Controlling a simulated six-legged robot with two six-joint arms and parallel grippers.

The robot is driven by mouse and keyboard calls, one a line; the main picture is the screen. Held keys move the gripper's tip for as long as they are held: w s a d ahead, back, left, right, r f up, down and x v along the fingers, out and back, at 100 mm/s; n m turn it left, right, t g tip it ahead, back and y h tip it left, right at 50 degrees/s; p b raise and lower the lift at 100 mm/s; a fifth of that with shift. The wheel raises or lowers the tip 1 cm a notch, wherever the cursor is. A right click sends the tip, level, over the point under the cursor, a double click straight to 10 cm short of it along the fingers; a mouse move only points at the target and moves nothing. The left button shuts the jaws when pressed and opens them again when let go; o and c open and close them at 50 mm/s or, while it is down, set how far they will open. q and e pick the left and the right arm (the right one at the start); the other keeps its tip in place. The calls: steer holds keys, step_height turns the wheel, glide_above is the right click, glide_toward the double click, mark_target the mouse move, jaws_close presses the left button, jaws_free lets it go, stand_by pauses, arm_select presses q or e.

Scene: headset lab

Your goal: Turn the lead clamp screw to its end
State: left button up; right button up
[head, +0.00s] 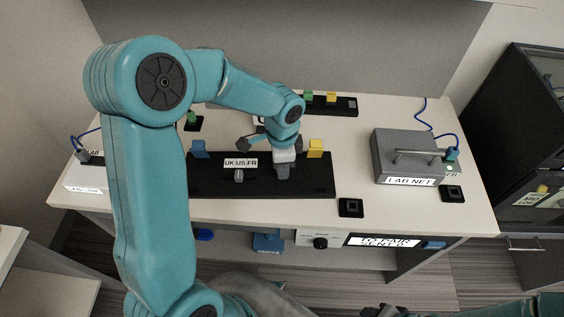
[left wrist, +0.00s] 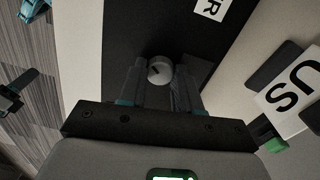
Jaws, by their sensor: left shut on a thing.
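The lead clamp screw (left wrist: 160,69) shows in the left wrist view as a round pale grey head with a dark mark across it. It stands on a black board (head: 213,187). My left gripper (head: 282,174) points down at the right half of the board. Its two fingers (left wrist: 160,84) are shut on the screw, one on each side. In the head view the gripper hides the screw. A dark piece at the bottom edge of the head view may be my right gripper (head: 380,311); its jaws cannot be made out.
A grey "LAB NET" box (head: 393,160) stands right. A black strip (head: 345,104) with green and yellow blocks lies behind.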

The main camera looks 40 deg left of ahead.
stand_by(0.4)
arm_select(q)
steer(key=o, duration=1.1)
steer(key=shift+c, duration=0.2)
step_height(320, 180, up, 16)
steer(key=p, duration=0.1)
steer(key=shift+r, duration=0.2)
